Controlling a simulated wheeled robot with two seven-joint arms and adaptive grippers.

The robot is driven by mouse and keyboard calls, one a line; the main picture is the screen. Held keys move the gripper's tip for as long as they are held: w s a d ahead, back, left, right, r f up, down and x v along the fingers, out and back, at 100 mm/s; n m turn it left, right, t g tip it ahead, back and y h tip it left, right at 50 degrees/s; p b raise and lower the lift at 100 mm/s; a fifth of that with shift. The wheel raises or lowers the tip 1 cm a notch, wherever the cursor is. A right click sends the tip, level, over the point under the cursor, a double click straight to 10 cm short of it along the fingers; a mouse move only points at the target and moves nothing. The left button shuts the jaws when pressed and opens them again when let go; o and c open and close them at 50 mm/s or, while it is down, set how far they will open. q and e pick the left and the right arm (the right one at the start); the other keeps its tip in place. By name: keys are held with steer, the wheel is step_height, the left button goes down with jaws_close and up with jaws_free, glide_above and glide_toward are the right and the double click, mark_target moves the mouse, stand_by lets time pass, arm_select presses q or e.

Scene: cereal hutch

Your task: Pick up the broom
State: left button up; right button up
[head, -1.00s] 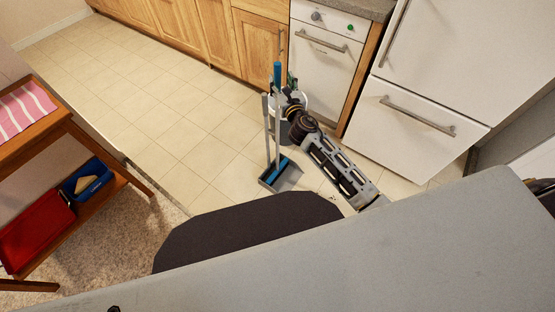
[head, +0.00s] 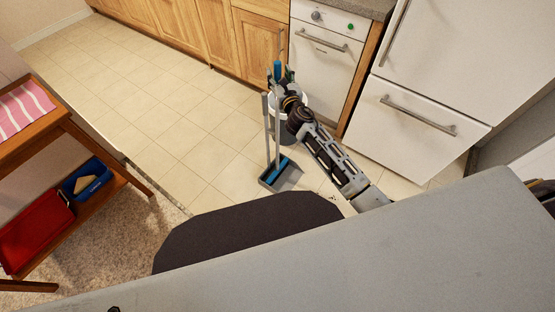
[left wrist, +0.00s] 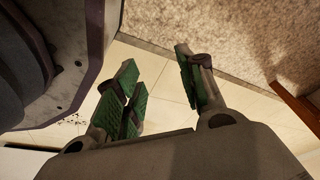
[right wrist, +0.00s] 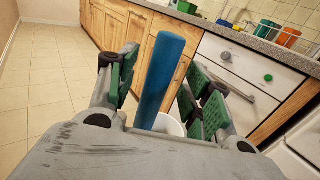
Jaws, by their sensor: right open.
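The broom stands upright in the head view, with a blue grip on top of a grey handle (head: 277,110) and a blue head low down at the dustpan (head: 270,180). The dustpan has its own upright grey handle just left of the broom. My right gripper (head: 280,76) is at the broom's blue grip. In the right wrist view the blue grip (right wrist: 160,75) stands between the open green-padded fingers of my right gripper (right wrist: 158,88), with gaps on both sides. My left gripper (left wrist: 160,85) is open and empty above the floor; it is hidden in the head view.
A white bin (head: 299,100) stands behind my right arm, before the white dishwasher (head: 322,65). A wooden shelf unit (head: 65,125) with a red tray (head: 35,230) and a blue box (head: 88,178) is at left. Tiled floor (head: 150,110) left of the broom is clear.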

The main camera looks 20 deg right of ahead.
steer(key=shift+w, duration=1.15)
jaws_close()
